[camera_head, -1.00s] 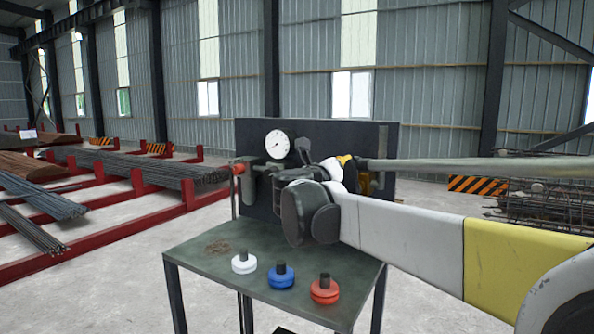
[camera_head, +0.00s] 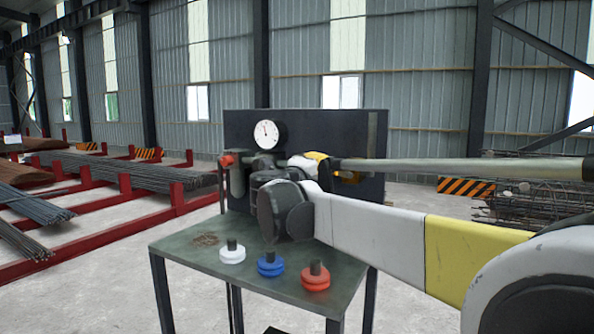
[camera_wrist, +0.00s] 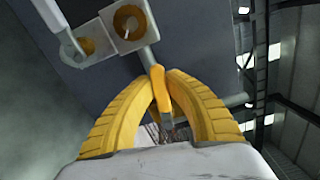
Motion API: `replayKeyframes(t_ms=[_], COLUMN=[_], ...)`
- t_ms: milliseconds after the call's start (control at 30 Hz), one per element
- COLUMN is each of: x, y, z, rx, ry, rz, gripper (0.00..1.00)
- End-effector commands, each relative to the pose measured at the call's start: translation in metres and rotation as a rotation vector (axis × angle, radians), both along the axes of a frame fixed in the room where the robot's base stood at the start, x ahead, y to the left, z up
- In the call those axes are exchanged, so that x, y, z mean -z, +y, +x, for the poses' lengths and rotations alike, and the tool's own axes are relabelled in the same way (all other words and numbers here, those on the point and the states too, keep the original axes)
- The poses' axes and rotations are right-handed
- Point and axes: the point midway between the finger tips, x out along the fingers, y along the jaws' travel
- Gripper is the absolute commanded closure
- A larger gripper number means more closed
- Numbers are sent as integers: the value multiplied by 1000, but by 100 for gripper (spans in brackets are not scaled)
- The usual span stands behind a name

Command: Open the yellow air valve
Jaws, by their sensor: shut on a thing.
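The yellow valve handle (camera_wrist: 159,92) shows in the wrist view as an orange-yellow lever on a grey pipe. My gripper (camera_wrist: 162,78) has its two ribbed yellow fingers closed around the lever, one on each side. The lever's far end passes down between the fingers and is partly hidden. In the head view my arm reaches in from the right to the dark panel (camera_head: 365,128) and covers much of the piping there. I cannot make out the lever clearly in that view. A round white gauge (camera_head: 266,134) is on the panel.
A metal table (camera_head: 200,258) stands before the panel, with white (camera_head: 232,256), blue (camera_head: 271,268) and red (camera_head: 315,281) knobbed discs on it. In the wrist view, brass-coloured round fittings (camera_wrist: 129,23) lie close above the fingers. Rebar racks (camera_head: 120,175) stand left; floor is open between.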

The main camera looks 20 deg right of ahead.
Motion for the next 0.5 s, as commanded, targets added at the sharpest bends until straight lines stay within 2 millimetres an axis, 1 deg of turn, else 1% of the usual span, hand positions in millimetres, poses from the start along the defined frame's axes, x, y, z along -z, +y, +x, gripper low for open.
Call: replayKeyframes(t_ms=[100, 500], x=[3, 4], y=[0, 0], z=[0, 0], rx=[0, 0], ry=[19, 34], rz=[-15, -28], gripper=[100, 100])
